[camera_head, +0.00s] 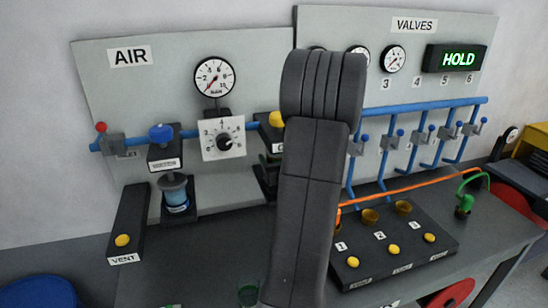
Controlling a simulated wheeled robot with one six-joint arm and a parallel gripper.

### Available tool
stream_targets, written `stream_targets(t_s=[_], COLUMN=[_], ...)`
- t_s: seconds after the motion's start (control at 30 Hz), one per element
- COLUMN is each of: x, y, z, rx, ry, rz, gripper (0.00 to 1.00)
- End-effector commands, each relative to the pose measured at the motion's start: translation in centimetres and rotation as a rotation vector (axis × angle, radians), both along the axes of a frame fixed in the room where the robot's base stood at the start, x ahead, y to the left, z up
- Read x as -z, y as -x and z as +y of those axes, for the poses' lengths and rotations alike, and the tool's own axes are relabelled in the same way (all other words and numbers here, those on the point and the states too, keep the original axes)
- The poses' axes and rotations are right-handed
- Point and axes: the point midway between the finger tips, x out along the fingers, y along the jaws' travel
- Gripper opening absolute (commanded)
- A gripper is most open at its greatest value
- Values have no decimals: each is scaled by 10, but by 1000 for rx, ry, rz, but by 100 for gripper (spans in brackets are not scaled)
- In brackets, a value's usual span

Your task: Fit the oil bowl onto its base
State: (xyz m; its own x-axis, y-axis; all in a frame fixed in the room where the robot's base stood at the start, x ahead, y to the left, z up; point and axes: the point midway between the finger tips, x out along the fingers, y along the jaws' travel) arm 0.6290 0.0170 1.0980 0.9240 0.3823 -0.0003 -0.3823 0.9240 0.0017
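A small dark-green, see-through cup (248,294), which looks like the oil bowl, stands on the grey bench in front of the AIR panel. My arm's link passes just to its right. A unit with a yellow knob (277,119) sits on the blue air pipe, with dark and green parts below it; it may be the bowl's base, but my arm hides its right side. A similar unit to the left has a blue knob (161,133) and a blue bowl (176,192) below it. My gripper is not visible; only my dark arm shows across the middle.
A black VENT block (126,232) with a yellow button stands at the left. A black block (397,249) with yellow buttons and brass cups lies right of my arm. An orange hose (419,187) crosses behind it. Bare bench (200,262) lies left of the cup.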

Motion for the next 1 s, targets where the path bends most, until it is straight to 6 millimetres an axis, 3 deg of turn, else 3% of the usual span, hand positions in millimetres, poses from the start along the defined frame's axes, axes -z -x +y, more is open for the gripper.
stream_targets(t_s=[0.87,0.9,1.0], x=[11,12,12], y=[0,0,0], z=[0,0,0], rx=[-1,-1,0], ry=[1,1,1], rz=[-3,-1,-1], gripper=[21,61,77])
